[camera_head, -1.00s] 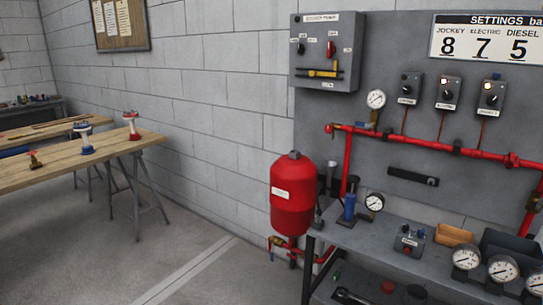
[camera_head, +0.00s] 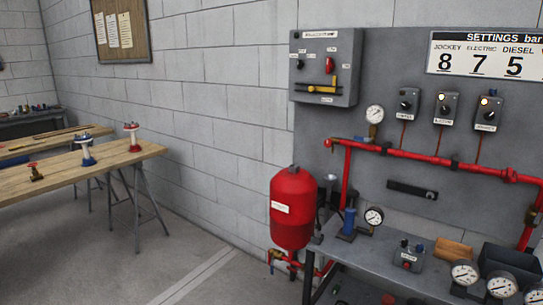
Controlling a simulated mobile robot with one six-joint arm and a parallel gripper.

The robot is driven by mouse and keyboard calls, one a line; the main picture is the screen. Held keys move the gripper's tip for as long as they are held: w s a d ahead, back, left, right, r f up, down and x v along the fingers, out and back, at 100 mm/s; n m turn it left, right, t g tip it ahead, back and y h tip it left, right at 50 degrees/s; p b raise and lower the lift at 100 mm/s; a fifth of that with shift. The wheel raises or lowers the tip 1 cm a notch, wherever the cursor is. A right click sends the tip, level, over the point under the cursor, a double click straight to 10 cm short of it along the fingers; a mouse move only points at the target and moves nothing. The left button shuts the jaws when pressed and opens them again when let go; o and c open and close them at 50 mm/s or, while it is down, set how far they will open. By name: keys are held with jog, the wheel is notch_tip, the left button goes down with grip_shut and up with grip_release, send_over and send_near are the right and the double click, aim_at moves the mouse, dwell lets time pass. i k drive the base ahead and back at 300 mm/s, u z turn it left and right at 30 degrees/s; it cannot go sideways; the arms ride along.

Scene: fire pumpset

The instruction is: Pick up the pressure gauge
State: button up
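Several round white-faced pressure gauges are in the head view, and I cannot tell which one the task means. One gauge (camera_head: 375,114) is mounted above the red pipe on the grey panel. A smaller gauge (camera_head: 374,216) is at the back left of the grey bench, beside a blue cylinder (camera_head: 349,221). More gauges stand at the bench's right: one (camera_head: 464,274), another (camera_head: 501,287) beside it, and one (camera_head: 535,297) cut off by the picture's corner. My gripper is not in view.
A red tank (camera_head: 292,208) stands left of the grey bench (camera_head: 345,250). A small control box (camera_head: 408,256), an orange block (camera_head: 453,249) and a dark bin (camera_head: 512,263) are on the bench. A wooden table (camera_head: 75,172) is at left. The floor between has free room.

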aim_at(375, 114)
jog(key=k, duration=1.35)
jog(key=u, duration=0.55)
jog(key=i, duration=1.25)
jog(key=u, duration=0.8)
jog(key=i, duration=1.6)
